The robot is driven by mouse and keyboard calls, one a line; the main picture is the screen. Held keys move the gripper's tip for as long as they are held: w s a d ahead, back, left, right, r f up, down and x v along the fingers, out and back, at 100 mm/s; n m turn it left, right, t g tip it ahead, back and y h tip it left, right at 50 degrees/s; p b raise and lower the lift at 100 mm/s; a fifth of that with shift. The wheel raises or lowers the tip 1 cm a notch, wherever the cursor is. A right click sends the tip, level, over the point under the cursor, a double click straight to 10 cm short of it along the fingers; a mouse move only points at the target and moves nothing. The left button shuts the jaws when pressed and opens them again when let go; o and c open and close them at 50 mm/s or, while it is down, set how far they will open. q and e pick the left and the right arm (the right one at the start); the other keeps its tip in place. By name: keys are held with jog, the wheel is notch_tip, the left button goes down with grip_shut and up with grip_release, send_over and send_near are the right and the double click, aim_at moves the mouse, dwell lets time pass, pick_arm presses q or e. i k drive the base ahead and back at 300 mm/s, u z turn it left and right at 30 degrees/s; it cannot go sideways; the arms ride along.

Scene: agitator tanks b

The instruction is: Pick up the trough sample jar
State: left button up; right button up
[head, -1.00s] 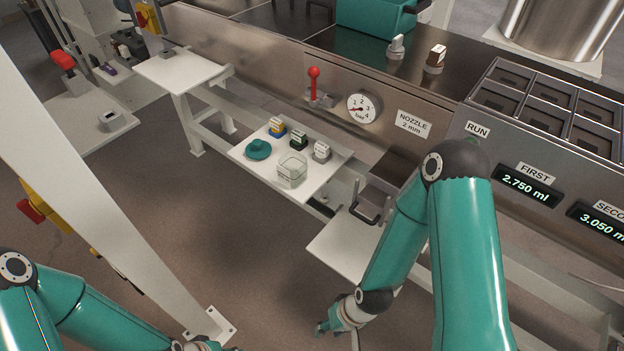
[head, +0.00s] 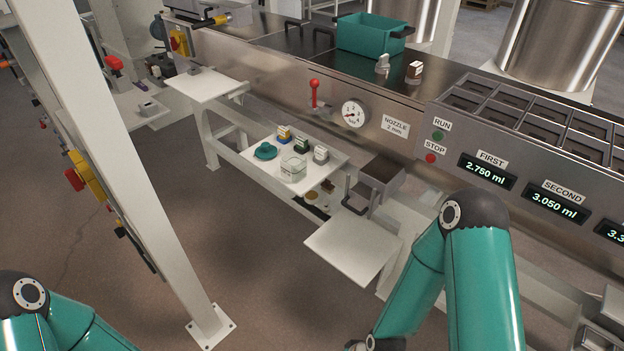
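A clear, open-topped jar (head: 293,169) stands on a small white shelf (head: 268,172) at the front of the machine. A teal round lid (head: 265,151) lies to its left. Behind the jar stand small containers: one with a blue base and yellow top (head: 284,134), one dark green with a light top (head: 301,145), and one grey-white (head: 320,155). Their labels are too small to read, so I cannot tell which is the trough sample jar. Both my arms show at the bottom, but their grippers are below the frame. Neither arm touches the shelf.
A white post (head: 150,190) stands left, near the shelf. A lower white plate (head: 352,245) juts out below a metal trough (head: 382,175) right of the shelf. A red lever (head: 314,93) and a dial (head: 354,114) sit behind. The floor in front is clear.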

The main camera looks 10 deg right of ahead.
aim_at(294, 165)
jog(key=u, duration=0.15)
jog(key=i, duration=0.85)
jog(key=z, duration=0.05)
